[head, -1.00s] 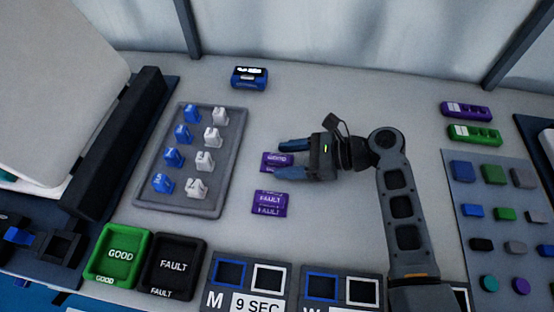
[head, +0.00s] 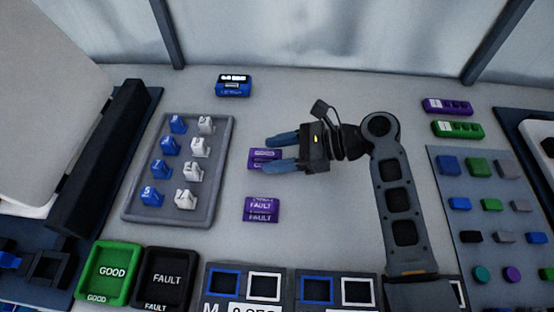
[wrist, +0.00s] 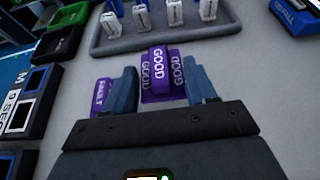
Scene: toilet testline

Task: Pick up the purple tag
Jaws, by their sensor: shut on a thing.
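The purple GOOD tag (head: 258,158) is between the two blue fingers of my gripper (head: 279,153). In the wrist view the GOOD tag (wrist: 159,68) shows white lettering on a raised middle part, with a finger on each side. My gripper (wrist: 160,88) is shut on it. The head view does not show clearly how high the tag is above the table. A second purple tag, marked FAULT (head: 261,209), lies on the table nearer the front. Its edge shows beside the left finger in the wrist view (wrist: 101,97).
A grey tray (head: 222,170) with blue and white tags stands to the left. Green GOOD (head: 110,268) and black FAULT (head: 168,272) bins are at the front left. A blue device (head: 233,87) sits at the back. A panel of coloured blocks (head: 470,225) is at the right.

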